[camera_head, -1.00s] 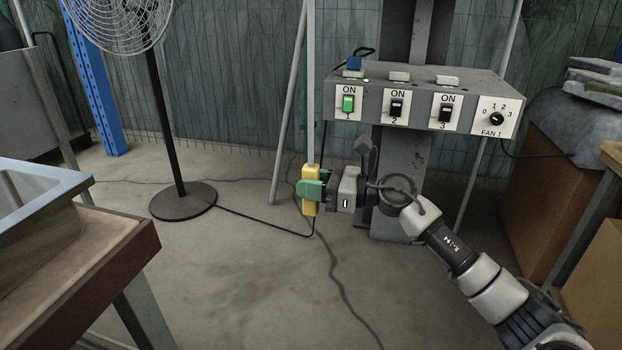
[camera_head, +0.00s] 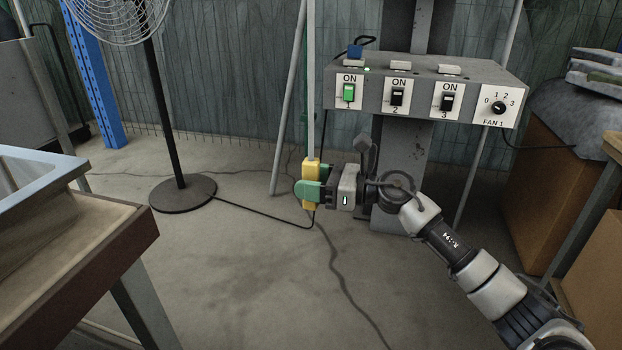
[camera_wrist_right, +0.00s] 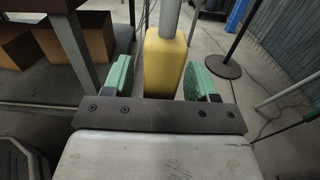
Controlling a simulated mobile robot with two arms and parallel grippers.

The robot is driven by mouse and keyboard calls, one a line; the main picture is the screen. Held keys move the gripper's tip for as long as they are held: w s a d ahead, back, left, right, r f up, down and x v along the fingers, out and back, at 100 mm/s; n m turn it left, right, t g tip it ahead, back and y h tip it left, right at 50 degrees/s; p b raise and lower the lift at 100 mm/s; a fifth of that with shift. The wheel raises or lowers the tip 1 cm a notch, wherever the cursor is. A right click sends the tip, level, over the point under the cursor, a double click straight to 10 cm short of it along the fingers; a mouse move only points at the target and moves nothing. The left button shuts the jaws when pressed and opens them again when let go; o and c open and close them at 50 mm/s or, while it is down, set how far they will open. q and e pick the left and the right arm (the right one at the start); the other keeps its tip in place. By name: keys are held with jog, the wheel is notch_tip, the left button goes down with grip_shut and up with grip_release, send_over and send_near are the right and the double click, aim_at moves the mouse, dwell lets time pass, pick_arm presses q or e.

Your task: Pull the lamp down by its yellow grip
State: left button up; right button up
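The yellow grip (camera_head: 311,170) is an upright block at the lower end of a thin pale rod (camera_head: 311,80) that runs up out of view. The lamp itself is not in view. My right gripper (camera_head: 308,190) reaches the grip from the right in the head view, one green finger in front of it. In the right wrist view my right gripper (camera_wrist_right: 160,80) has its two green fingers on either side of the yellow grip (camera_wrist_right: 163,65). Gaps show beside the grip, so the fingers look open around it. My left gripper is not in view.
A grey switch box (camera_head: 440,68) hangs above and right of my right gripper; its switch 1 is green. A standing fan (camera_head: 183,192) is on the left, with a sink table (camera_head: 110,235) in front. Cardboard boxes (camera_head: 570,185) stand at right.

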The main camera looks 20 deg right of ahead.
jog(key=shift+r, duration=0.15)
jog(key=shift+s+d, duration=0.2)
jog(key=shift+d, duration=0.1)
jog(key=p+v, duration=0.1)
jog(key=v, duration=0.9)
jog(key=shift+s, duration=0.1)
